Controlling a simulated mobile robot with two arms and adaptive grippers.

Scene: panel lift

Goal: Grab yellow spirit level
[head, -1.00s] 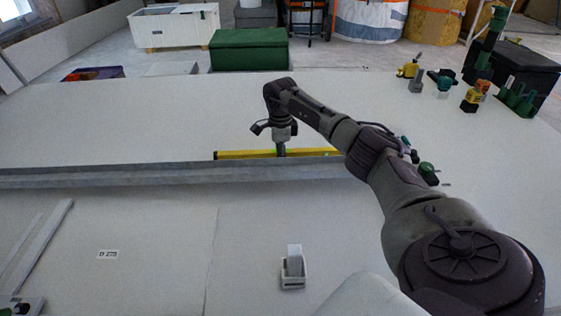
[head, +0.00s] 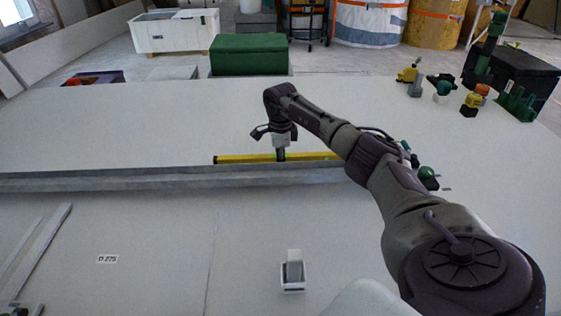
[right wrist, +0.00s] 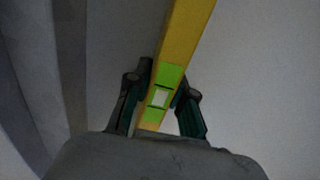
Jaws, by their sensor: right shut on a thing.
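The yellow spirit level (head: 240,158) lies lengthwise on the white panel, just behind a long grey rail, in the head view. My right gripper (head: 281,156) reaches down onto it near its middle. In the right wrist view the level (right wrist: 187,38) runs up between the two fingers of my right gripper (right wrist: 163,105), with its green vial section between them. The fingers are shut on the level. The lower finger ends are hard to see in the head view. My left gripper is not in view.
The grey rail (head: 120,181) runs across the white panel (head: 130,125) close in front of the level. Several small tools, one a yellow one (head: 407,73), stand at the back right. A small white holder (head: 292,276) stands at the front.

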